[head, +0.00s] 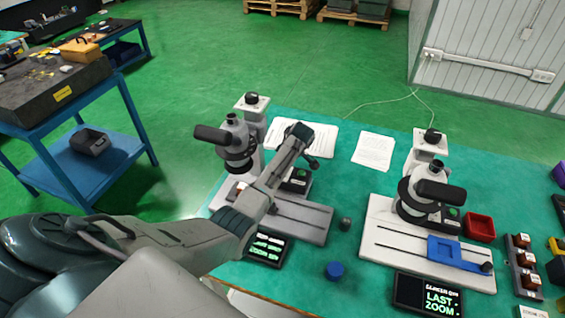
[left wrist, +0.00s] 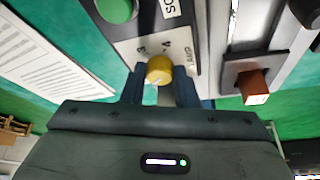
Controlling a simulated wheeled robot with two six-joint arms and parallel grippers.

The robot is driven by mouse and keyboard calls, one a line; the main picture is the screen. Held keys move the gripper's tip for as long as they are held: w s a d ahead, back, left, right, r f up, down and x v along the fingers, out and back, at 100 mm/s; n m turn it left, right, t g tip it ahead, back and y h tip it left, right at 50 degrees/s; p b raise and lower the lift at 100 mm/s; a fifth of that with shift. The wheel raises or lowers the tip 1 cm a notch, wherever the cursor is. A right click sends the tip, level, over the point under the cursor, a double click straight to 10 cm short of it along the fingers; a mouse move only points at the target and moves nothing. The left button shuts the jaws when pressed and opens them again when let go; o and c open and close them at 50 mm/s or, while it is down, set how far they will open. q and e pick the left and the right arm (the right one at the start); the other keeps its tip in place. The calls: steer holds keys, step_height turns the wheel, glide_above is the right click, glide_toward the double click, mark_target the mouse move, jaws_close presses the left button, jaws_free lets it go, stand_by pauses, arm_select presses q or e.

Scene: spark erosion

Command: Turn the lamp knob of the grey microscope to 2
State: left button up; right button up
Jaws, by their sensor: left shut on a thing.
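The grey microscope (head: 237,145) stands at the left of the green table on a grey base (head: 305,220). Its lamp box (head: 297,182) is partly hidden behind my left arm. In the left wrist view, the yellow lamp knob (left wrist: 159,69) sits on a light plate (left wrist: 150,40) with the marks 3 and 4 beside it. My left gripper (left wrist: 160,88) is shut on the knob, one dark finger on each side. The knob's pointer setting is not clear, and a mark 2 is not visible. My right gripper is not in view.
A second microscope (head: 425,200) with a white base and blue slide stands at the right. A red tray (head: 480,227) is beside it. A blue cap (head: 334,270) and a dark small cylinder (head: 345,224) lie between the bases. Paper sheets (head: 374,151) lie behind.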

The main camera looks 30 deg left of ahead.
arm_select(q)
steer(key=m+p, duration=0.1)
steer(key=m+t+p, duration=0.1)
steer(key=m, duration=0.1)
steer(key=shift+s+a+r+m+p, duration=0.1)
steer(key=shift+s+r+m+p, duration=0.05)
steer(key=shift+r+m+p, duration=0.2)
steer(key=m+t+h+p, duration=0.1)
steer(key=m+p, duration=0.1)
steer(key=m, duration=0.1)
steer(key=shift+f, duration=0.15)
steer(key=shift+a+m+t+p, duration=0.1)
steer(key=shift+m+t+p, duration=0.25)
steer(key=shift+m, duration=0.2)
steer(key=shift+f, duration=0.1)
steer(key=o, duration=1)
steer(key=shift+s, duration=0.1)
steer(key=shift+m, duration=0.3)
